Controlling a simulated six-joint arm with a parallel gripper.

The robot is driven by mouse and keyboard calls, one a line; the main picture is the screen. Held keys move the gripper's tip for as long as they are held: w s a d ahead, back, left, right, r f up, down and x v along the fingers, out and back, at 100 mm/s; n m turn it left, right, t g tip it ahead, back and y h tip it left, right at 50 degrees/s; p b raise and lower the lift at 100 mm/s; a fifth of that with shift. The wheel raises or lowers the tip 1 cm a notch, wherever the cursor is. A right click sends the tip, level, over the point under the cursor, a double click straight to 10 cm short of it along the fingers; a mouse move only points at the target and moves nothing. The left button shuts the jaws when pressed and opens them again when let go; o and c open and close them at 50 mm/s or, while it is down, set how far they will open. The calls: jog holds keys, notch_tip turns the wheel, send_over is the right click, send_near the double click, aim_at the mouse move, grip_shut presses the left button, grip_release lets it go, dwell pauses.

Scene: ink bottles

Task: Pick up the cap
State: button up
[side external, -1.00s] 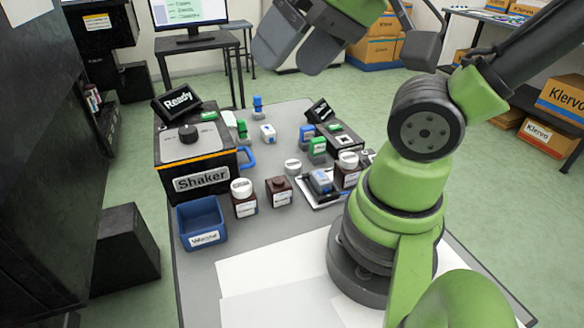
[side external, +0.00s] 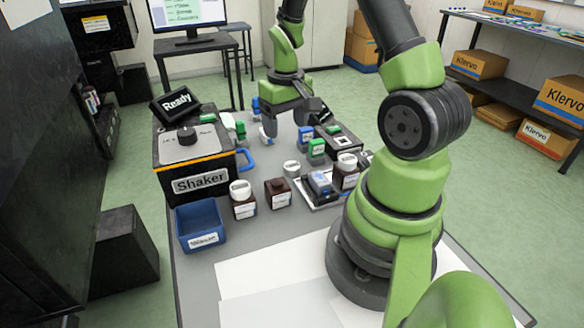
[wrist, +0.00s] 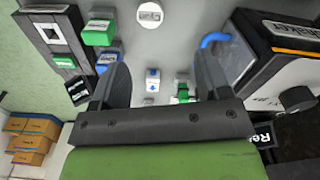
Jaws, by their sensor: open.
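A white cap (side external: 291,167) lies loose on the grey table, behind a brown bottle (side external: 278,192) that has no white cap. The cap also shows at the top of the wrist view (wrist: 149,14), beyond my fingertips. My gripper (side external: 286,122) points down over the far part of the table, behind the cap and apart from it. In the wrist view my gripper (wrist: 160,62) has its two fingers wide apart with nothing held. A small white and blue item (wrist: 152,78) shows between the fingers, lower down on the table.
The shaker (side external: 190,165) with its blue handle stands left, a blue bin (side external: 200,225) in front of it. White-capped brown bottles stand at front left (side external: 243,203) and right (side external: 347,173). Green (side external: 316,148) and blue (side external: 305,135) items stand right of my gripper. White sheets cover the near table.

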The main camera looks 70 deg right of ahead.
aim_at(291, 165)
jog(key=f, duration=0.7)
jog(key=d+f, duration=0.1)
jog(key=f, duration=0.3)
jog(key=shift+s+d+f, duration=0.1)
jog(key=shift+s+f, duration=0.1)
jog(key=shift+s, duration=0.1)
jog(key=c, duration=1)
